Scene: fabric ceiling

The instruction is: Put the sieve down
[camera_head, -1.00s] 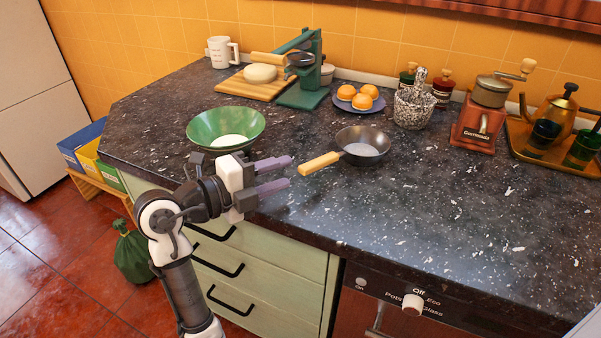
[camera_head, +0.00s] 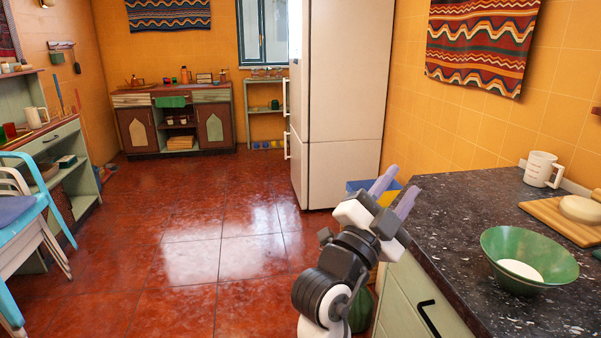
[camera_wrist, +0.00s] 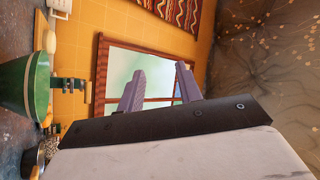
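My gripper (camera_head: 396,190) is raised near the left end of the dark counter in the head view, with its two lilac fingers apart and nothing between them. The wrist view also shows the spread fingers of my gripper (camera_wrist: 160,85), empty. I cannot make out the sieve in the current views. A dark rounded thing (camera_wrist: 29,160) at the lower left of the wrist view is too cut off to name. The green bowl (camera_head: 531,247) with something white in it stands on the counter, right of my gripper.
The speckled dark counter (camera_head: 455,215) fills the right side. A white mug (camera_head: 542,169) and a wooden board (camera_head: 560,219) with a pale round lump stand toward its wall. A white fridge (camera_head: 340,100) stands beyond. The red tiled floor (camera_head: 225,245) is open at left centre.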

